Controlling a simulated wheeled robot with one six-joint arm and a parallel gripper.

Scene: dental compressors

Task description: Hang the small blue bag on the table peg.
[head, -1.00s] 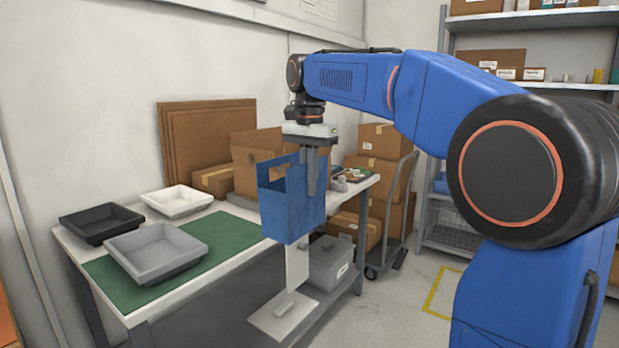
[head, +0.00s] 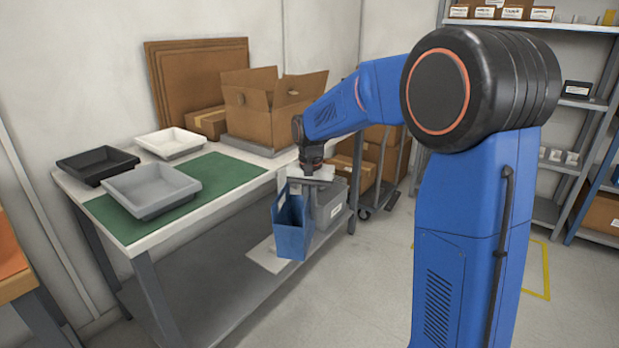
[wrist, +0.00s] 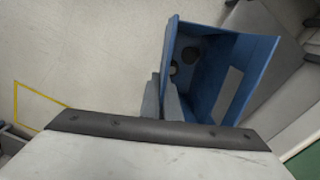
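The small blue bag (head: 291,232) hangs below my gripper (head: 306,188), in front of the table's right end and below the level of its top. In the wrist view the bag (wrist: 250,58) is open at the top, with dark round shapes inside. My gripper's grey fingers (wrist: 164,92) are close together at the bag's left wall and look shut on it; the exact grip is partly hidden. The table (head: 143,246) has a white edge. I cannot make out the peg; the bag and my arm cover part of the table's right end.
Black, white and grey trays (head: 152,185) stand on the table's left half, partly on a green mat (head: 225,172). An open cardboard box (head: 262,115) stands at the back. A grey bin (head: 330,205) sits behind the bag. The floor at front right is clear.

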